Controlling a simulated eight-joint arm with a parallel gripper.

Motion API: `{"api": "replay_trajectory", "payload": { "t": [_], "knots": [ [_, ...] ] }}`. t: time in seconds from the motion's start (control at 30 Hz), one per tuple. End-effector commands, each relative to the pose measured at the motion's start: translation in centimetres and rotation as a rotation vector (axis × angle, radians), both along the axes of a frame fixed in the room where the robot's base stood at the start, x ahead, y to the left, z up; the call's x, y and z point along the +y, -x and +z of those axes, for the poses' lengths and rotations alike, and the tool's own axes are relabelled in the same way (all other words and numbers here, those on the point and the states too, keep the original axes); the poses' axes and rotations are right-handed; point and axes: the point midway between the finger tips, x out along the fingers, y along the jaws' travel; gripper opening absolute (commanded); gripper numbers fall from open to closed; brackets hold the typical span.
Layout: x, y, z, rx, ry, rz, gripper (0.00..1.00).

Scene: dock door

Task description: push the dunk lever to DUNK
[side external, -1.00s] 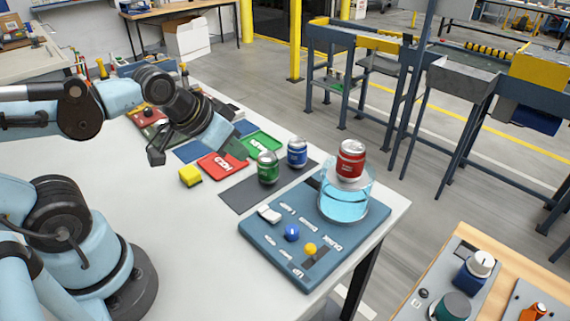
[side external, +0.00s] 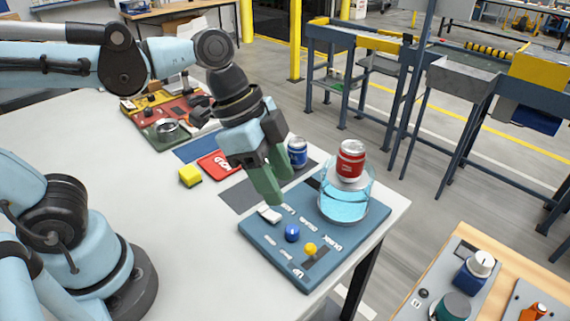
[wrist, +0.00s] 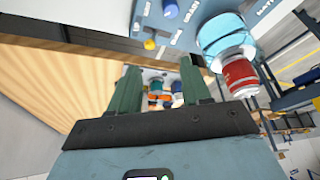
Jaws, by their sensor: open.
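A blue-grey panel (side external: 258,234) lies at the table's right corner. On it, a yellow knob (side external: 310,249) sits at a dark slot between the UP and DUNK labels; it appears to be the dunk lever and shows in the wrist view (wrist: 150,44). A clear tank (side external: 343,204) of blue water stands at the panel's back corner, with a red can (side external: 351,158) above the water. My gripper (side external: 270,192) is open and points down, above the panel's back left edge, apart from the knob. In the wrist view my fingers (wrist: 160,70) have nothing between them.
A blue knob (side external: 292,232) and a white switch (side external: 268,214) sit on the panel near the yellow knob. A blue can (side external: 297,153), a red tray (side external: 215,164) and a yellow block (side external: 190,176) stand behind.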

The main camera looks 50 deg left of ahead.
Motion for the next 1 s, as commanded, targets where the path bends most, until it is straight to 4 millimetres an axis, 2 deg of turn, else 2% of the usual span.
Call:
{"api": "replay_trajectory", "payload": {
  "t": [0.1,0.27,1.0],
  "knots": [
    [-1.4,0.4,0.3,0.011,0.002,-0.120,0.48],
    [-1.9,0.5,-0.2,0.013,0.004,-0.150,0.48],
    [-5.0,-0.9,-8.4,0.010,0.003,-0.144,0.48]
  ]
}}
